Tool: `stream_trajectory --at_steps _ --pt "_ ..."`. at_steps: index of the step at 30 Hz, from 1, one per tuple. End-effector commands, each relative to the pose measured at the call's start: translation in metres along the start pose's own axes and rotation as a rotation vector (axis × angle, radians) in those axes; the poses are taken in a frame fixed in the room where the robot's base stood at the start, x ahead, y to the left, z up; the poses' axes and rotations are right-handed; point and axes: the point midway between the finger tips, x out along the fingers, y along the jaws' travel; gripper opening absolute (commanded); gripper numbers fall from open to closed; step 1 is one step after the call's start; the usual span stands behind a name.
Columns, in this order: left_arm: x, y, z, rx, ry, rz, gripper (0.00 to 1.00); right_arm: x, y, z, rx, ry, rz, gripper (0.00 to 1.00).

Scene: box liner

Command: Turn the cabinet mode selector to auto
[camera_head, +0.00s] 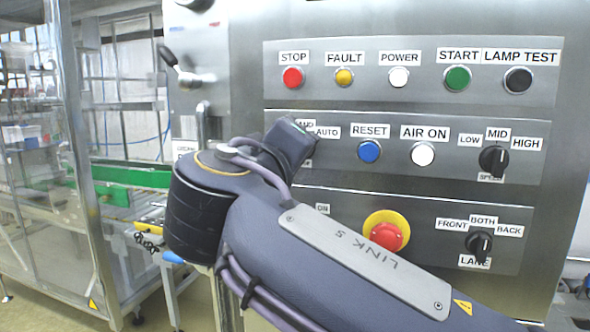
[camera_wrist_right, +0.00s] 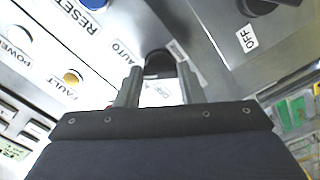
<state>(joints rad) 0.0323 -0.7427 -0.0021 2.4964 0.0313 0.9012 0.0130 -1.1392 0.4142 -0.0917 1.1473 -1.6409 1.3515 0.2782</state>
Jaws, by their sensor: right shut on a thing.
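The cabinet mode selector is a dark knob (camera_wrist_right: 158,62) between the fingers of my right gripper (camera_wrist_right: 159,72) in the right wrist view. The fingers are shut on its two sides, and its pointer direction cannot be told. The AUTO label (camera_head: 327,132) shows beside the gripper in the head view, and it is also in the wrist view (camera_wrist_right: 122,50). In the head view my right wrist and gripper hide the selector and partly cover the labels around it. My left gripper is not in view.
The RESET button (camera_head: 369,152) is just right of the selector. The red emergency stop (camera_head: 386,232) on its yellow ring sits below, close to my right forearm. The speed knob (camera_head: 493,159) and lane knob (camera_head: 479,243) are farther right. A lever handle (camera_head: 181,67) is upper left.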

Motion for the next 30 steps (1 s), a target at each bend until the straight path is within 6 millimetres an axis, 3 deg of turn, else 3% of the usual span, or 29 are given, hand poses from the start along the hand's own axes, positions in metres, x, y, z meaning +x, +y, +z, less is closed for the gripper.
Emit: stream_trajectory --at_steps 12,28,29,30 --pt "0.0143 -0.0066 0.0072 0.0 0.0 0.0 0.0 -0.0002 -0.0027 0.0008 0.178 -0.003 -0.002 0.12" --pt "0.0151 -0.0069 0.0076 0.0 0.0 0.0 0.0 -0.0003 -0.0025 0.0004 0.202 -0.003 -0.004 0.12" --pt "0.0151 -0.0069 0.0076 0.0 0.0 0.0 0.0 -0.0003 -0.0024 0.0004 0.202 -0.003 -0.004 0.36" --pt "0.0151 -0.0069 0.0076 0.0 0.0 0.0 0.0 -0.0003 -0.0025 0.0004 0.201 -0.003 -0.004 0.41"
